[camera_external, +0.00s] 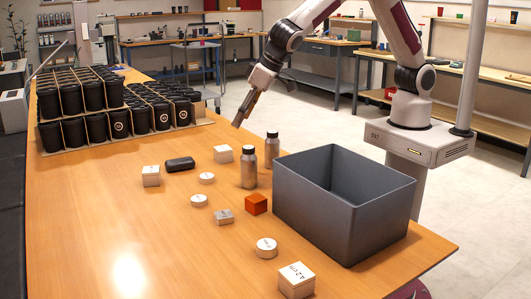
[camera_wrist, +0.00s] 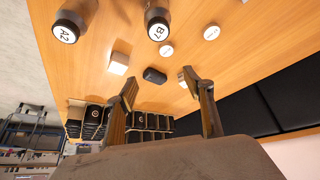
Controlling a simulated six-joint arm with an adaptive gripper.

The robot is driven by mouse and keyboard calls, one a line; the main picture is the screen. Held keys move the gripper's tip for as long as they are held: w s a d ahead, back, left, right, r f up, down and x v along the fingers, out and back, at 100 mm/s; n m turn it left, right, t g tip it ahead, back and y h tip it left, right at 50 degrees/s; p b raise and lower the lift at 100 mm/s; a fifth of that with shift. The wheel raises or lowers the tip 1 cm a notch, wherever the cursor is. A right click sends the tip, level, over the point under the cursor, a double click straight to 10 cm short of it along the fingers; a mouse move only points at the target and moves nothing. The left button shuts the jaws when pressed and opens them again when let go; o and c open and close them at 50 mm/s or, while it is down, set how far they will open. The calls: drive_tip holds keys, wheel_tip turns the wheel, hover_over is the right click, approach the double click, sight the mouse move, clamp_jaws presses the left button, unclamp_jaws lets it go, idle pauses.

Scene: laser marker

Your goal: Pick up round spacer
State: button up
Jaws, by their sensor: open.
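Several round white spacers lie flat on the wooden table: one near the middle (camera_external: 206,178), one just in front of it (camera_external: 199,200), and a larger one (camera_external: 266,247) nearer the front. In the wrist view two small round white discs show, one at the upper right (camera_wrist: 211,32) and one beside the B7 bottle (camera_wrist: 166,50). My gripper (camera_external: 240,118) is high above the table's far side, apart from the spacers. In the wrist view its two fingers (camera_wrist: 160,82) are spread, with nothing held between them.
A grey bin (camera_external: 400,205) stands at the right. An orange cube (camera_external: 256,204), white blocks (camera_external: 151,176) and a black case (camera_external: 180,164) lie nearby. Racked black cups (camera_external: 95,129) fill the far left; the front left is clear.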

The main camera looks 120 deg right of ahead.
drive_tip(key=m, duration=0.2)
approach(208, 175)
drive_tip(key=shift+a+f, duration=0.4)
drive_tip(key=shift+f, duration=0.1)
drive_tip(key=shift+x, duration=1.35)
drive_tip(key=shift+d, duration=0.15)
drive_tip(key=shift+d+x, duration=0.1)
drive_tip(key=shift+x, duration=1.15)
drive_tip(key=shift+d+x, duration=0.15)
drive_tip(key=shift+x, duration=1.1)
drive_tip(key=shift+w+r, duration=0.2)
drive_tip(key=c, duration=1.2)
